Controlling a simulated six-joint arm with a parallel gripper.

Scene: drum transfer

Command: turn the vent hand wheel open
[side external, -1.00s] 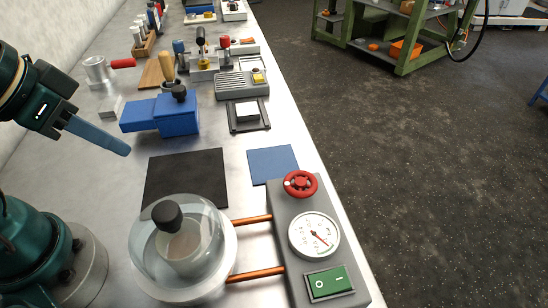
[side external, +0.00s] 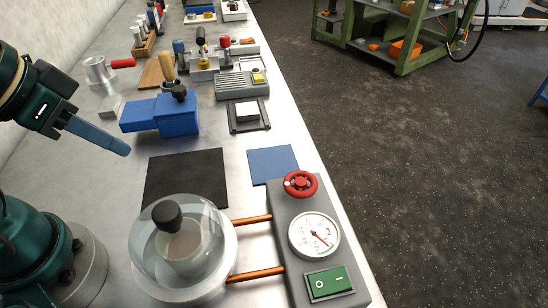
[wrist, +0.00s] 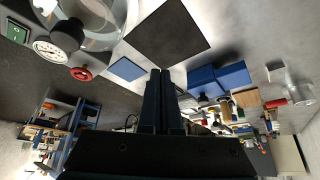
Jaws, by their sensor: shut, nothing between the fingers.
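The vent hand wheel (side external: 300,184) is a small red wheel at the far end of a grey panel box (side external: 281,212). The box also carries a round white gauge (side external: 314,235) and a green rocker switch (side external: 330,283). The wheel also shows at the left in the wrist view (wrist: 81,73). My gripper (side external: 123,149) is at the left in the side view, shut and empty, above the bench and well apart from the wheel. Its closed fingers also show in the wrist view (wrist: 160,74).
A clear glass dome (side external: 205,222) with a black knob joins the panel by two copper pipes (side external: 255,273). A black mat (side external: 186,178) and a blue mat (side external: 272,164) lie flat beyond. A blue block (side external: 162,117) stands near my gripper. The bench's right edge runs beside the panel.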

